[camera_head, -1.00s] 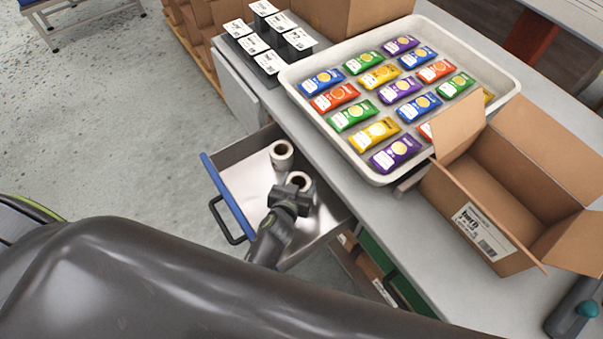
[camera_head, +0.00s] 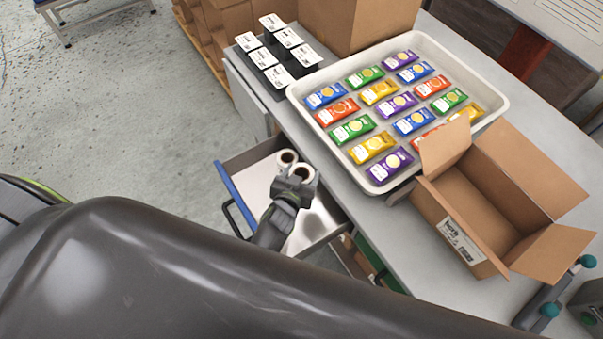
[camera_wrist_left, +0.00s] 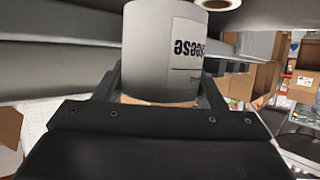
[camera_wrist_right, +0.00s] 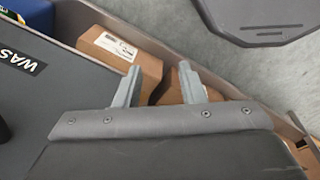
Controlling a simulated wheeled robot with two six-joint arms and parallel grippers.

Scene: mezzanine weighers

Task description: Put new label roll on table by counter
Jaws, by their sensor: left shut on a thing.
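My left gripper (camera_head: 292,184) is shut on a white label roll (camera_head: 304,173) and holds it over the open drawer (camera_head: 258,178). In the left wrist view the held roll (camera_wrist_left: 160,50) sits between the fingers, with dark print on its label. A second white roll (camera_head: 286,157) stands just behind it, at the drawer's back side; the held roll partly covers it. My right gripper (camera_wrist_right: 158,88) shows in the right wrist view, its fingers apart with nothing between them.
The grey counter (camera_head: 385,215) beside the drawer carries a tray (camera_head: 495,92) of colourful packets, an open carton (camera_head: 440,205) and several black label-topped blocks (camera_head: 278,65). Cartons (camera_wrist_right: 120,55) lie below my right gripper. Open floor (camera_head: 130,110) lies left of the drawer.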

